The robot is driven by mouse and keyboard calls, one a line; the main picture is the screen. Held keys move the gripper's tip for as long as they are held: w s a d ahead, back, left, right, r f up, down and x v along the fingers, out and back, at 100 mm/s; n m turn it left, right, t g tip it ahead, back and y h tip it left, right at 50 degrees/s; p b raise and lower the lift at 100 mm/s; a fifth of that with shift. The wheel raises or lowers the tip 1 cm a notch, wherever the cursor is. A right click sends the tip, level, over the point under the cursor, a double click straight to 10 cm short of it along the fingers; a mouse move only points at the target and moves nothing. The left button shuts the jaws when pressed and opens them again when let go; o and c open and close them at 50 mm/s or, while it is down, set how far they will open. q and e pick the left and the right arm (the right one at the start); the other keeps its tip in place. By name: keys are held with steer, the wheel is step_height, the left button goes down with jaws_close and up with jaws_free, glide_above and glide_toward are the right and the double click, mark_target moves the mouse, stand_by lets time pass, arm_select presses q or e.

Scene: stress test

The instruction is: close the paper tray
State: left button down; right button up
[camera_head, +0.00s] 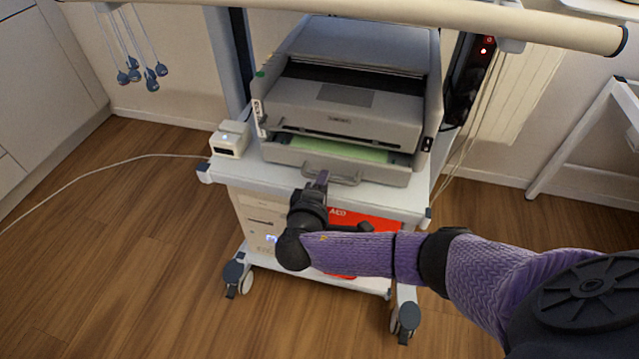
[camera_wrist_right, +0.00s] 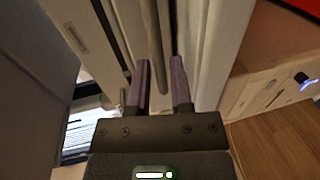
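The paper tray (camera_head: 385,174) is a light grey drawer at the bottom front of the grey printer (camera_head: 340,105). It stands partly pulled out, and green paper (camera_head: 345,150) shows in the gap above its front. A bow handle (camera_head: 345,179) sits on the tray's front. My right gripper (camera_head: 322,180) is at this handle, its fingers pointing at the tray front. In the right wrist view, its two purple fingers (camera_wrist_right: 160,85) are apart, with a grey bar, seemingly the handle, in line with the gap between them. Contact cannot be told. My left gripper is not in view.
The printer stands on a white wheeled cart (camera_head: 240,172) with a beige computer (camera_head: 258,220) and a red box (camera_head: 375,224) below. A small white device (camera_head: 230,139) sits at left. A pale rail (camera_head: 400,12) crosses above.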

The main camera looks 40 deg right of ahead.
steer(key=shift+w+d+f, duration=0.3)
steer(key=shift+w+d, duration=0.1)
steer(key=shift+d, duration=0.1)
steer(key=shift+w+d+r, duration=0.1)
steer(key=shift+w+d, duration=0.1)
steer(key=shift+d, duration=0.05)
steer(key=shift+c, duration=0.2)
jaws_close()
stand_by(0.6)
